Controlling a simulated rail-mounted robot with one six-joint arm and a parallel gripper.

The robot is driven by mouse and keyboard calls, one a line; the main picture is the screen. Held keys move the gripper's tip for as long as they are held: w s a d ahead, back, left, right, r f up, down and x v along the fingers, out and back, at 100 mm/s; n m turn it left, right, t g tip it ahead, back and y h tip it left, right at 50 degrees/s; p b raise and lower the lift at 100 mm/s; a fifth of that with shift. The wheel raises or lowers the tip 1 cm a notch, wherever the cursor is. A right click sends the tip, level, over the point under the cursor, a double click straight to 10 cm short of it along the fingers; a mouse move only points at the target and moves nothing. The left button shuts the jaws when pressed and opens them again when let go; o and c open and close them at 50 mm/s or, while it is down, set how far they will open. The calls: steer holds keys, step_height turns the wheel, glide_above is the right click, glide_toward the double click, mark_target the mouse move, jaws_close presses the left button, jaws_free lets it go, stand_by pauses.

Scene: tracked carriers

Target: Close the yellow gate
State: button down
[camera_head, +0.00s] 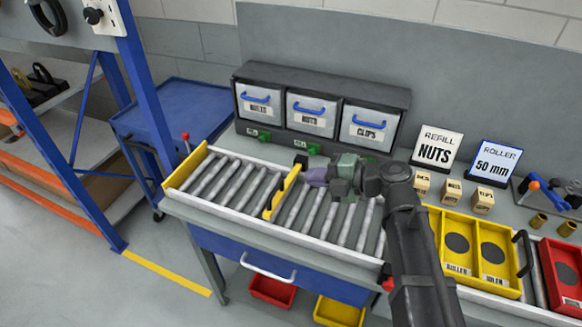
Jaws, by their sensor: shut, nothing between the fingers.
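A yellow gate (281,196) stands crosswise over the grey roller conveyor (235,187), roughly mid-length, with a black block at its far end. A second yellow bar (186,166) closes off the conveyor's left end. My gripper (312,177) is just right of the gate's far half, above the rollers, pointing left. It is shut and appears empty. Whether its tip touches the gate cannot be told from this view. My arm hides part of the conveyor's right side.
A cabinet with labelled, blue-handled drawers (312,112) stands behind the conveyor. Red-knobbed posts stand at the conveyor's left end (186,137) and front right (388,284). Yellow trays (455,279), small boxes and label signs (437,147) lie right. The rollers left of the gate are clear.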

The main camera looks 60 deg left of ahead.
step_height(320, 180, up, 6)
steer(key=w+m+t+h+p, duration=0.1)
steer(key=m+t+h+p, duration=0.1)
steer(key=m+p, duration=0.55)
steer(key=s+a+f+m+b, duration=0.3)
steer(key=f+m+b, duration=0.2)
steer(key=f, duration=0.1)
steer(key=s+a+f+m+h+b, duration=0.1)
steer(key=s+a+f+m+b, duration=0.2)
steer(key=f+b, duration=0.3)
steer(key=shift+a+m, duration=0.3)
steer(key=shift+m, duration=0.55)
